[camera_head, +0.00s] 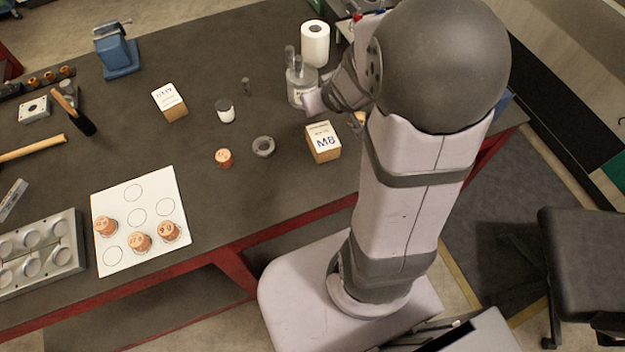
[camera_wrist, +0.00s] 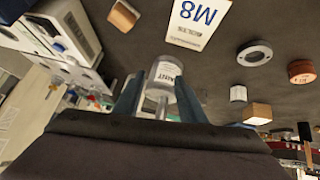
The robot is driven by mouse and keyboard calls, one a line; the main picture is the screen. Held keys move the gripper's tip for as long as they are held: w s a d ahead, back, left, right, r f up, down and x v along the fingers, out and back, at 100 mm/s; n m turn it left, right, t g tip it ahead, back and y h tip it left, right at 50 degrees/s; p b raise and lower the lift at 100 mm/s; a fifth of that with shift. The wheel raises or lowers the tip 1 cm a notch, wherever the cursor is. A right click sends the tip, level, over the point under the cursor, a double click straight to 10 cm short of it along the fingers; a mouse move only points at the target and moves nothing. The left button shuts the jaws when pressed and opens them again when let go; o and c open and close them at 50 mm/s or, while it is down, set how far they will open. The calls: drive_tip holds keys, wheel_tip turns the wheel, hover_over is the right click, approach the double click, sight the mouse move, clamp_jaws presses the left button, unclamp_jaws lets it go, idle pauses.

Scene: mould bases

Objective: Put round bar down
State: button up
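My gripper (camera_wrist: 158,80) has its two blue-grey fingers spread wide apart. In the head view my gripper is beside the jar, mostly hidden behind my wrist. The jar (camera_head: 300,90) is pale, with a label, and also shows between and beyond the fingers in the wrist view (camera_wrist: 163,70). One round bar (camera_wrist: 162,108) shows between the fingers in the wrist view, with gaps on both sides.
The M8 box (camera_head: 323,142) stands close to the jar. A white paper roll (camera_head: 315,44) is behind it. A ring (camera_head: 263,146), a copper piece (camera_head: 224,157) and a white-topped cup (camera_head: 225,110) lie leftward. The white circle sheet (camera_head: 120,190) holds several copper pieces.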

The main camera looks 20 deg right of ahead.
drive_tip(key=s+a+g, duration=0.1)
drive_tip(key=s, duration=0.1)
drive_tip(key=s+a+f+g, duration=0.1)
drive_tip(key=s, duration=0.1)
drive_tip(key=s+a+f+g, duration=0.1)
drive_tip(key=s+a, duration=0.1)
drive_tip(key=s, duration=0.1)
drive_tip(key=shift+f, duration=0.1)
drive_tip(key=s+a+g+y, duration=0.1)
drive_tip(key=s+a+g, duration=0.3)
drive_tip(key=s+a, duration=0.3)
drive_tip(key=s, duration=0.4)
drive_tip(key=shift+s+f+g+y, duration=0.3)
drive_tip(key=shift+s+f+g, duration=0.05)
drive_tip(key=shift+s+g, duration=0.05)
